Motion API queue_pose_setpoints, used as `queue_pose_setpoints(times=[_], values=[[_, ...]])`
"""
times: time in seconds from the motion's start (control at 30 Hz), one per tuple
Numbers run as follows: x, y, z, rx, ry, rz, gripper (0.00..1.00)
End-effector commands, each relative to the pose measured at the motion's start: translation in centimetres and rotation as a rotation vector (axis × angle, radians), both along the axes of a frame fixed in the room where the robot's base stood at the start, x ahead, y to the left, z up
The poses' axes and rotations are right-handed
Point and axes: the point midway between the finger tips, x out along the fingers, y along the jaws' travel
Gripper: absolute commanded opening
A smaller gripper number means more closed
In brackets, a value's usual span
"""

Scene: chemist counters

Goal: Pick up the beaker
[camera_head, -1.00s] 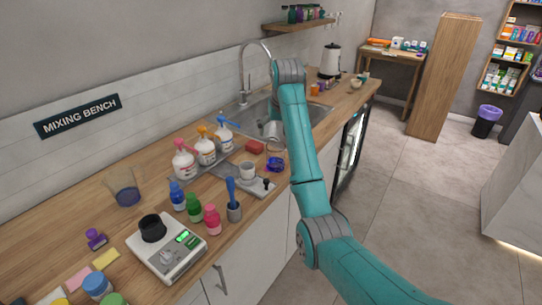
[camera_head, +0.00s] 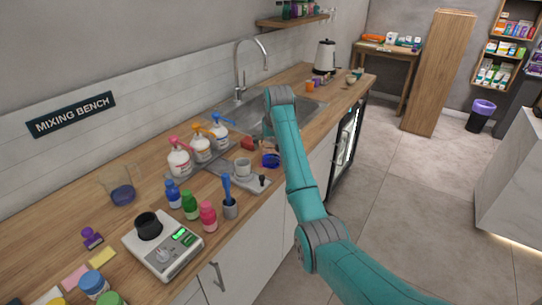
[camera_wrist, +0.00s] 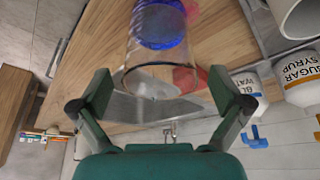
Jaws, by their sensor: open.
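A clear glass beaker with blue liquid (camera_head: 270,160) stands on the counter near the sink, partly hidden by my arm. In the wrist view the beaker (camera_wrist: 160,25) is upside down in the picture, its rim nearest to me. My gripper (camera_wrist: 155,95) is open, with one green finger to each side of the rim and visible space between fingers and glass. In the head view my arm hides most of the gripper. A second glass beaker with dark blue contents (camera_head: 122,194) stands farther left on the counter.
The sink (camera_head: 299,108) is beyond.

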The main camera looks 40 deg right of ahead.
Motion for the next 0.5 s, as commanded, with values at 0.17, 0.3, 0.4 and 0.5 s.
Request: queue_pose_setpoints(times=[0.17, 0.3, 0.4, 0.5], values=[[0.0, 0.01, 0.03, 0.0, 0.0, 0.0, 0.93], [0.0, 0.01, 0.05, 0.0, -0.001, 0.0, 0.57], [0.0, 0.01, 0.04, 0.0, 0.0, 0.0, 0.33], [0.0, 0.01, 0.04, 0.0, 0.0, 0.0, 0.09]])
